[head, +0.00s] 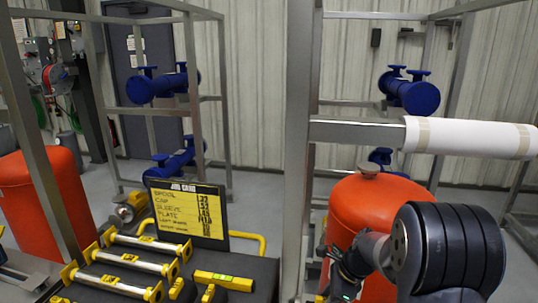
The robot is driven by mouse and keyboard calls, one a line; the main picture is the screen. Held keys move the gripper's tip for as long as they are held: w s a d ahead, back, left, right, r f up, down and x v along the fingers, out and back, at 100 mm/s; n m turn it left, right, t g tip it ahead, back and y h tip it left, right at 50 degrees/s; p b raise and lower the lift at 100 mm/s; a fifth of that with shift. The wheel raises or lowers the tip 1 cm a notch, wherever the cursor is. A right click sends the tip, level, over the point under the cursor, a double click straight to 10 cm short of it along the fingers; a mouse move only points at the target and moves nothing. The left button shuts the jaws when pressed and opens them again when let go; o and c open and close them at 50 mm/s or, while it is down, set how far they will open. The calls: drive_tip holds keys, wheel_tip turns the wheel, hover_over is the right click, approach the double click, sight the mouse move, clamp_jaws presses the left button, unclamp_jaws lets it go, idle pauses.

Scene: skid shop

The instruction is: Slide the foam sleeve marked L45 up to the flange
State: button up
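A white foam sleeve (468,138) with tan bands lies level around a grey horizontal pipe (355,132) at the right. No L45 mark is readable on it. The bare pipe runs left from the sleeve to a grey upright. I cannot make out a flange on this pipe. My arm rises at the lower right, below the sleeve. A dark part that looks like my gripper (345,272) is low in front of the orange tank, apart from the sleeve. Its fingers are not clear.
A black and yellow job card (188,212) stands on a dark bench (258,272) with yellow-ended tools (120,285) and a yellow level (224,281). Orange tanks (38,200) (375,195) stand left and right. Grey frame posts (298,120) cross the view; blue flanged spools (410,92) sit behind.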

drive_tip(key=c, duration=0.7)
drive_tip(key=shift+w+a, duration=0.15)
drive_tip(key=shift+a, duration=0.4)
drive_tip(key=o, duration=0.7)
drive_tip(key=shift+r+p, duration=0.15)
drive_tip(key=shift+p, duration=0.2)
wheel_tip(320, 180, up, 7)
drive_tip(key=p, duration=0.6)
